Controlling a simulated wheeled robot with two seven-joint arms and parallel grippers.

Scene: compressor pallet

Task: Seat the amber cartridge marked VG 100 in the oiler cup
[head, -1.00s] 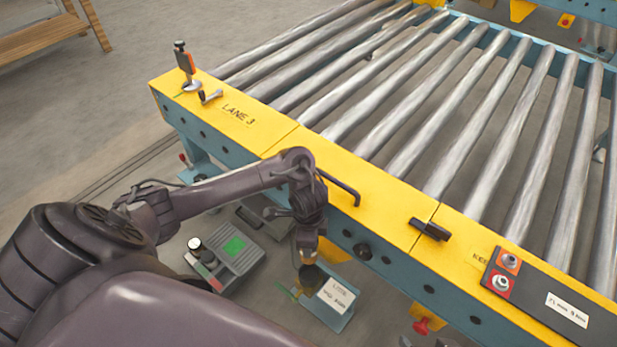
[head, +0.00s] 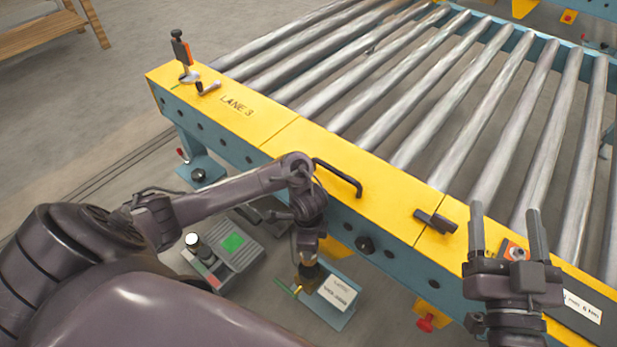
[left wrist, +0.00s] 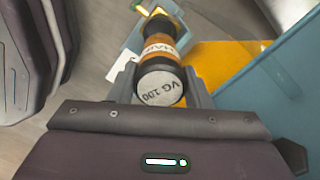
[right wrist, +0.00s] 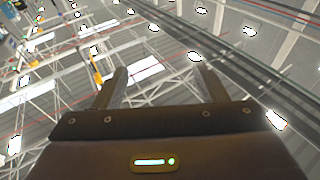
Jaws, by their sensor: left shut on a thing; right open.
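The amber cartridge shows in the left wrist view (left wrist: 160,50), its pale end marked VG 100 facing the camera. My left gripper (left wrist: 160,92) is shut on it, one finger on each side. In the head view my left gripper (head: 308,262) points down over the teal bracket (head: 338,318) with a white label (head: 340,291), low beside the conveyor. The oiler cup on that bracket is mostly hidden behind the gripper and cartridge; I cannot tell how deep the cartridge sits in it. My right gripper (head: 506,228) is open and empty, raised over the conveyor's near right side.
The yellow conveyor rail (head: 285,140) marked LANE 3 has a black handle (head: 338,178) close to my left wrist. A grey unit with a green patch (head: 232,243) and a white-topped bottle (head: 192,240) stand left of the bracket. A red knob (head: 425,324) hangs at right.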

